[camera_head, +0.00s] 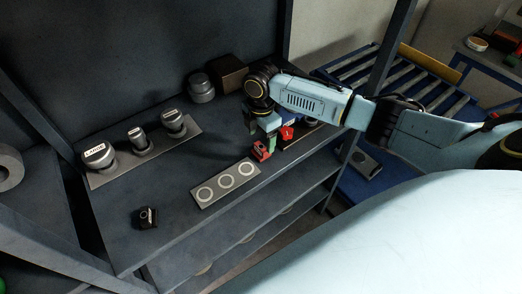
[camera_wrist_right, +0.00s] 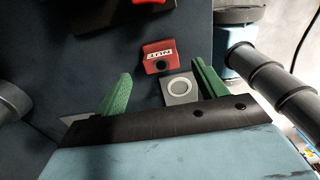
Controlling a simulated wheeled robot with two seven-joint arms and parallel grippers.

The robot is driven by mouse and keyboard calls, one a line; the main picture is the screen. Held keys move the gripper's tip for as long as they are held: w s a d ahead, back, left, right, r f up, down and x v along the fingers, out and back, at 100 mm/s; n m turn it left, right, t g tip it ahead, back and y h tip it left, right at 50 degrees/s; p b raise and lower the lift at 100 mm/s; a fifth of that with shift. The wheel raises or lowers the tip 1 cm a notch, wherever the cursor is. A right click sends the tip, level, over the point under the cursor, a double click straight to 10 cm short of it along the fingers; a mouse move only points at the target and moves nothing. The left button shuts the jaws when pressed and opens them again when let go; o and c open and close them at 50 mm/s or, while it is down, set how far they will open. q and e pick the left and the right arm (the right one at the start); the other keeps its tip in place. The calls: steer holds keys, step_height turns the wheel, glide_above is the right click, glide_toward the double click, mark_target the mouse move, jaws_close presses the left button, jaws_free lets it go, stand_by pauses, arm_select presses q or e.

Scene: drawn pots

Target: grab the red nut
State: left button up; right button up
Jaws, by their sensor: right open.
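The red nut (camera_head: 262,151) is a small red block on the dark shelf, near the right end of a grey plate with three ringed circles. My right gripper (camera_head: 262,134) hangs just above and behind the nut in the head view. In the wrist view its two green fingers (camera_wrist_right: 162,72) are spread apart, with nothing held between them. My left gripper is not in view.
The grey circled plate (camera_head: 210,202) lies beside the nut. Another red piece (camera_head: 287,133) is close to my right gripper. Labelled grey pieces stand on a plate (camera_head: 101,181) at the left. A small black piece (camera_head: 146,218) is at the front left.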

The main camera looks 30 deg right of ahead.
mark_target(261, 146)
step_height(261, 146, down, 5)
steer(key=shift+s+f, duration=0.1)
steer(key=shift+c, duration=0.4)
steer(key=c, duration=1.3)
step_height(261, 146, up, 10)
steer(key=shift+r, duration=0.15)
